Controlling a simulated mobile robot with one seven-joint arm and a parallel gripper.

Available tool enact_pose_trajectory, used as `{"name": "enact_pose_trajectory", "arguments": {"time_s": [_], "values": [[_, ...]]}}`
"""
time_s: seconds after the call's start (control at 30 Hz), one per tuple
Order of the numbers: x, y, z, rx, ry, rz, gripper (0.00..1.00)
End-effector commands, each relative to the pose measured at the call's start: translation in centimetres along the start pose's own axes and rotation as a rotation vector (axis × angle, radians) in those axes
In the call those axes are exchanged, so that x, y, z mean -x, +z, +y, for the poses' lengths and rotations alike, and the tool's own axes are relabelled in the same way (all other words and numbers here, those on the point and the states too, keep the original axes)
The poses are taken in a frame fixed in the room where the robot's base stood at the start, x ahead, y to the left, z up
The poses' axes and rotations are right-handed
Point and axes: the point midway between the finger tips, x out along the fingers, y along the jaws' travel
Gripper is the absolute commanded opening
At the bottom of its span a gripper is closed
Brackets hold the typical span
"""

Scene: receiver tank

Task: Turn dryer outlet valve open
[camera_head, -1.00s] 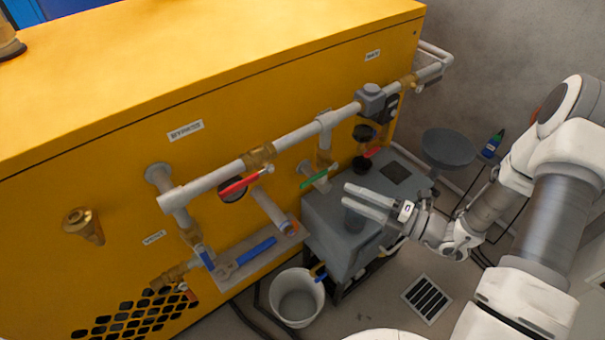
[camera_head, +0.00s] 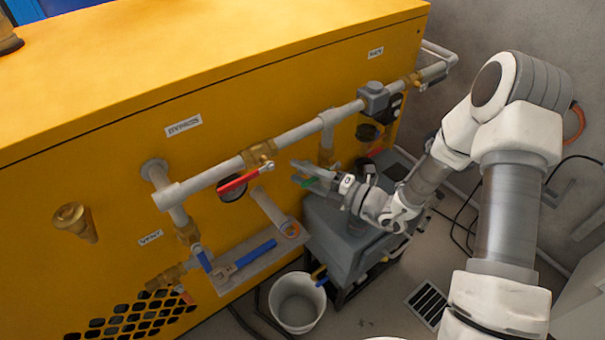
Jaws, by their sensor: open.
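A pipe run with several valves crosses the front of the yellow cabinet (camera_head: 110,190). A green valve handle (camera_head: 309,183) sits low on a branch below the pipe, largely hidden by my gripper. My gripper (camera_head: 298,170) is open, with its fingers pointing left, over or right at the green handle; I cannot tell whether they touch it. A red handle (camera_head: 238,182) lies along the main pipe to the left, below the bypass label (camera_head: 184,125). A blue handle (camera_head: 202,260) is at the lower left. No label readable here names the dryer outlet.
A grey box unit (camera_head: 330,235) stands under my gripper. A white bucket (camera_head: 297,302) is on the floor before it. A blue wrench (camera_head: 250,256) lies on a small shelf (camera_head: 225,285). The main pipe (camera_head: 300,132) passes above my gripper.

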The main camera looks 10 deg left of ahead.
Motion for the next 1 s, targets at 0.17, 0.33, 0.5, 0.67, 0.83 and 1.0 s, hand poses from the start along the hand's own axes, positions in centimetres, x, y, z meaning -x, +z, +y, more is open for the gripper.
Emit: {"name": "enact_pose_trajectory", "arguments": {"time_s": [0.17,0.33,0.5,0.67,0.83,1.0], "values": [[0.03,0.01,0.02,0.000,0.000,0.000,0.39],[0.04,0.02,0.02,0.000,0.000,0.000,0.08],[0.05,0.02,0.02,0.000,0.000,0.000,0.00],[0.06,0.02,0.02,0.000,0.000,0.000,0.00],[0.06,0.02,0.01,0.000,0.000,0.000,0.00],[0.07,0.02,0.01,0.000,0.000,0.000,0.00]]}}
